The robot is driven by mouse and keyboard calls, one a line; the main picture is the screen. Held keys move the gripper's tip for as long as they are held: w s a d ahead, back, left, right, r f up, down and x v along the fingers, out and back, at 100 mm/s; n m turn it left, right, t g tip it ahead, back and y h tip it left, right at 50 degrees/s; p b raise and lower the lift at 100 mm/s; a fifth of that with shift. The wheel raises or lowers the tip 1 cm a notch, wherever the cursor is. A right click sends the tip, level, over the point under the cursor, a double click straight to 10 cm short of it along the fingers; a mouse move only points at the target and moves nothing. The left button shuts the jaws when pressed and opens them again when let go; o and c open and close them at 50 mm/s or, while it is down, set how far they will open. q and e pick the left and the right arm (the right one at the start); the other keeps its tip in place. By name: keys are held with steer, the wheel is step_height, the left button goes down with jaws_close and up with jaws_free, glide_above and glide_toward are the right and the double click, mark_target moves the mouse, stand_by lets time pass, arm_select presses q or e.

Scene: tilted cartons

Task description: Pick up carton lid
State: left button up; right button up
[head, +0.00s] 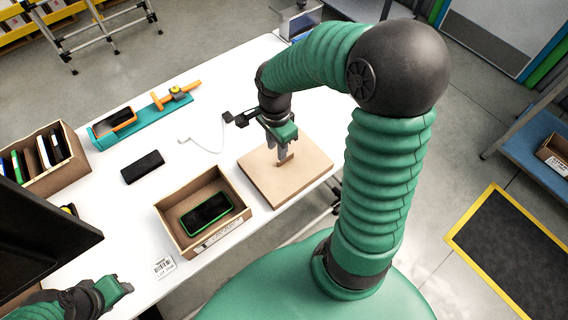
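The carton lid (262,181) is a flat light-brown square on the right end of the white table, beside the open carton. A small brown tab stands up from its middle. My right gripper (283,153) points down over the lid, with its fingertips at the tab. The fingers look close together, but I cannot tell whether they grip the tab. The open carton (181,236) left of the lid holds a dark phone with a green edge (207,212). My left gripper (122,287) is at the lower left, apart from the cartons. Its opening is not clear.
A black phone (143,167) lies on the white table (225,110). Behind it is a teal tray (128,130) with an orange-framed device and an orange tool. A carton of upright items (70,172) stands at the left. A thin white cable (208,148) lies behind the open carton.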

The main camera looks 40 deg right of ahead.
mark_target(285, 162)
steer(key=f, duration=0.2)
steer(key=d+f, duration=0.1)
steer(key=f, duration=0.5)
steer(key=shift+w+d+f+b, duration=0.1)
steer(key=shift+d+f+b, duration=0.1)
steer(key=shift+d+b, duration=0.2)
steer(key=shift+w+a+f, duration=0.1)
steer(key=shift+a+f, duration=0.05)
steer(key=shift+f, duration=0.05)
jaws_close()
